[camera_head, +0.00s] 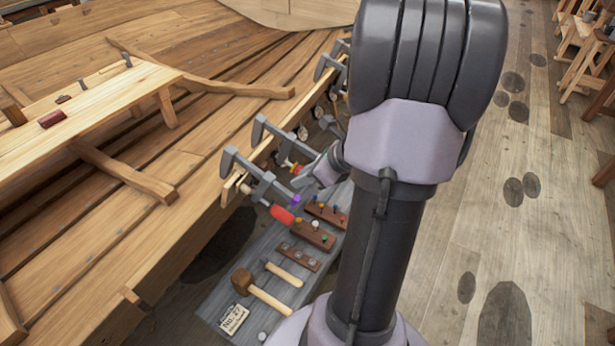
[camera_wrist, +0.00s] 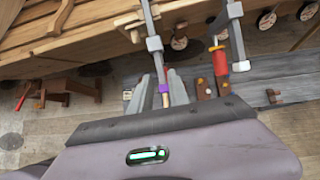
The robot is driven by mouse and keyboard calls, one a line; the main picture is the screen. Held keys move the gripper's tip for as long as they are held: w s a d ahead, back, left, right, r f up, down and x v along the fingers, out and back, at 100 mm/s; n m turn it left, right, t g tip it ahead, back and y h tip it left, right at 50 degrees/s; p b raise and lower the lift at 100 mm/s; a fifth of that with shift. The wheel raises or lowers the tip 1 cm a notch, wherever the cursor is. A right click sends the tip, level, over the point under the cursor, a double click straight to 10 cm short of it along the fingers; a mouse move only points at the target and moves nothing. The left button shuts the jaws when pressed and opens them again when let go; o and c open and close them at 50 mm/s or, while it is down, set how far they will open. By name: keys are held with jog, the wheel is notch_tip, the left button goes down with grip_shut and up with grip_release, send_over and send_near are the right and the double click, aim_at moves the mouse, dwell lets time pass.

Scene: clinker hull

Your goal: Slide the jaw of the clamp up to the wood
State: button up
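Several grey bar clamps hang along the edge plank of the hull in the head view, the nearest clamp (camera_head: 233,160) at the left end. In the wrist view a grey clamp bar (camera_wrist: 149,18) runs down from the wood, with a sliding jaw (camera_wrist: 154,43) partway along it and a purple end (camera_wrist: 164,88). My gripper (camera_wrist: 162,76) has its two grey fingers apart, on either side of the lower bar in this view. I cannot tell whether they touch it. In the head view my gripper (camera_head: 312,172) is partly hidden by my arm.
Another clamp with a red handle (camera_wrist: 220,63) hangs close to the right. Below is a grey bench (camera_head: 225,293) with a mallet (camera_head: 243,282), a hammer (camera_head: 283,273) and a paper label (camera_head: 234,319). Open plank floor (camera_head: 545,230) lies to the right.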

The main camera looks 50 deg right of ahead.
aim_at(280, 186)
jog(key=b+x, duration=0.5)
jog(key=x, duration=0.3)
jog(key=shift+w+a+f, duration=0.1)
jog(key=shift+w+f, duration=0.15)
jog(key=shift+w, duration=0.15)
jog(key=shift+w+a+r, duration=0.15)
jog(key=shift+w+r, duration=0.15)
jog(key=shift+w, duration=0.45)
jog(key=shift+c, duration=0.4)
jog(key=shift+s+f, duration=0.25)
jog(key=shift+s, duration=0.3)
jog(key=shift+o, duration=1.2)
